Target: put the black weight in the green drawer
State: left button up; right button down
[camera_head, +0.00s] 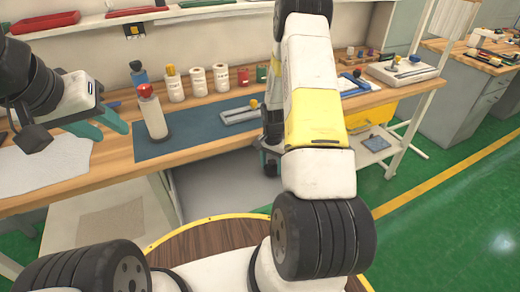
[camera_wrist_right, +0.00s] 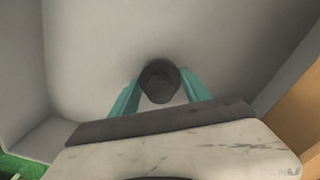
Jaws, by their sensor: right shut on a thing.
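In the right wrist view a dark, round weight (camera_wrist_right: 158,82) sits between the two teal fingertips of my right gripper (camera_wrist_right: 155,95), which is shut on it. Pale grey surfaces with a corner lie beyond it; I cannot tell whether they belong to the drawer. My left gripper (camera_head: 104,126) is open and empty above the left part of the bench. No green drawer front can be made out.
The wooden workbench (camera_head: 205,150) holds a blue mat (camera_head: 185,138), a red-topped white bottle (camera_head: 152,112), white rolls (camera_head: 198,82) and a grey tool (camera_head: 238,115). A grey surface (camera_head: 225,188) lies below the bench edge. A yellow bin (camera_head: 372,110) is at the right.

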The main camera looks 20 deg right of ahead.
jog(key=shift+f, duration=0.35)
jog(key=shift+f, duration=0.15)
jog(key=c, duration=0.5)
grip_release()
